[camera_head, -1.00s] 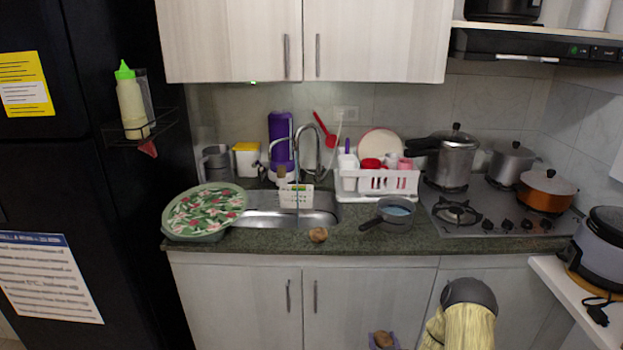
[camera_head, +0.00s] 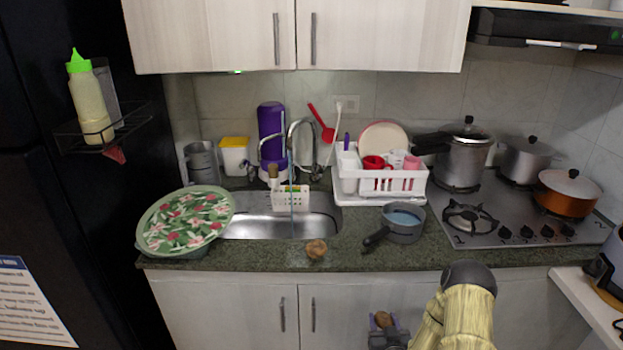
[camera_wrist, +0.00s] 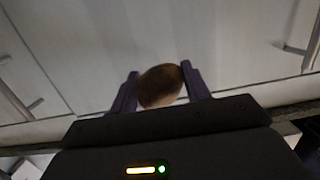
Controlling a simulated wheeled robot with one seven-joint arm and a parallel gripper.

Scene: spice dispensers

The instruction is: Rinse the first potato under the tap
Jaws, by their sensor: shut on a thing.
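My gripper (camera_head: 384,322) is shut on a brown potato (camera_head: 382,318), low in front of the lower cabinets and below the counter edge. In the wrist view the potato (camera_wrist: 160,86) sits between the two dark fingers (camera_wrist: 160,90). A second brown potato (camera_head: 316,249) lies on the counter's front edge, just in front of the sink. The curved metal tap (camera_head: 292,128) stands behind the steel sink (camera_head: 262,226). A thin bluish stream (camera_head: 291,190) runs down from the tap into the sink.
A floral-covered basin (camera_head: 186,222) stands left of the sink. A grey pan with bluish liquid (camera_head: 402,223) stands to its right, handle towards the front. A white dish rack (camera_head: 400,184) is behind the pan. A small white basket (camera_head: 291,200) is at the sink's back.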

